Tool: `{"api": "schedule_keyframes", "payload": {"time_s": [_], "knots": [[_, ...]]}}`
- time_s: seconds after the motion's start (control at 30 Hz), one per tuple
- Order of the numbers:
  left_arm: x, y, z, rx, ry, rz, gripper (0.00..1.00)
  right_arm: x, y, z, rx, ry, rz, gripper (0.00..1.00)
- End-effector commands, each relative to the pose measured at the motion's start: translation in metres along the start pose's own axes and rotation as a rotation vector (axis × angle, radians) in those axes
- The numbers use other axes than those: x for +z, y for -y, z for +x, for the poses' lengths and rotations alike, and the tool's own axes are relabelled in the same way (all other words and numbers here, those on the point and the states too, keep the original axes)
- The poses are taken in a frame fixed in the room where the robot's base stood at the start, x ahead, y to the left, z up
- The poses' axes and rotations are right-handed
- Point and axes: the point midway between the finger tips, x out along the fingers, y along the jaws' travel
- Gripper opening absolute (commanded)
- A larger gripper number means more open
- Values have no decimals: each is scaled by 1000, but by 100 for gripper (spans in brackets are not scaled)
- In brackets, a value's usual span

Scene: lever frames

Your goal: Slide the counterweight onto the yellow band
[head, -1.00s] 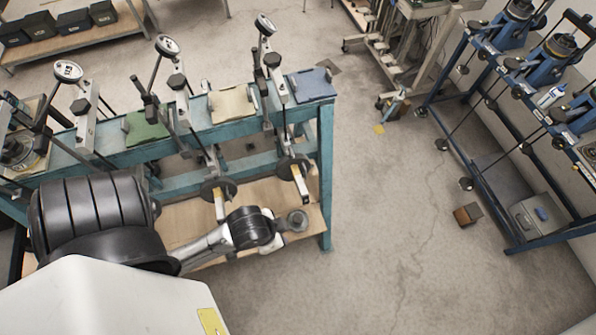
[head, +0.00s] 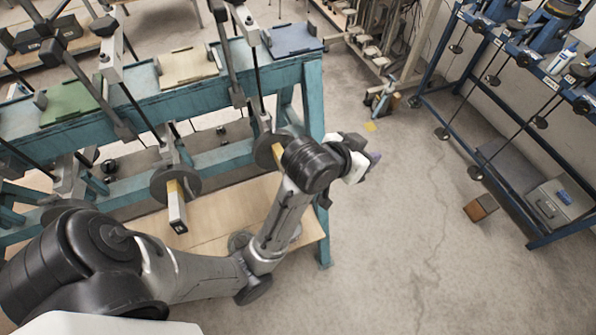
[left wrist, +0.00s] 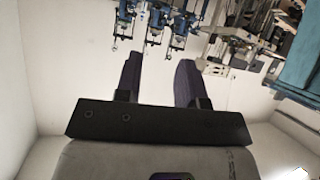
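Two dark disc counterweights show on the lever bars at the teal bench in the head view. One counterweight (head: 160,183) has a yellow band (head: 174,189) beside it, near the bar's pale end. The other counterweight (head: 265,150) has a yellow band (head: 278,153) beside it, partly hidden by my left arm. Which counterweight is meant, I cannot tell. My left gripper (head: 373,159) is right of the bench end, apart from both discs. In the left wrist view its two dark fingers (left wrist: 160,75) stand apart with nothing between them. My right gripper is not in view.
The teal bench (head: 230,85) carries green (head: 68,103), cream (head: 187,63) and blue (head: 291,39) plates and upright levers. A blue rack (head: 470,110) stands at right, with a brown block (head: 480,207) on the floor.

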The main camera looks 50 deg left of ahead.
Motion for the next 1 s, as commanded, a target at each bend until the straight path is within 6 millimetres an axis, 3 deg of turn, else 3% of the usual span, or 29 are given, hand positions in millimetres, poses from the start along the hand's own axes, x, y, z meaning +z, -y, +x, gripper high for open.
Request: {"api": "schedule_keyframes", "payload": {"time_s": [0.03,0.27,0.47,0.6,0.8,1.0], "knots": [[9,2,21,10,-26,-24,36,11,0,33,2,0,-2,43],[-9,4,77,86,-123,-127,36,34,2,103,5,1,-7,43],[-45,1,124,196,-315,-247,36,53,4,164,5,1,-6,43],[-81,-1,155,301,-528,-411,36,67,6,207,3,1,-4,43],[-121,11,182,412,-830,-732,36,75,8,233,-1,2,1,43],[-122,39,208,431,-1084,-1079,36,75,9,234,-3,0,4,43]]}}
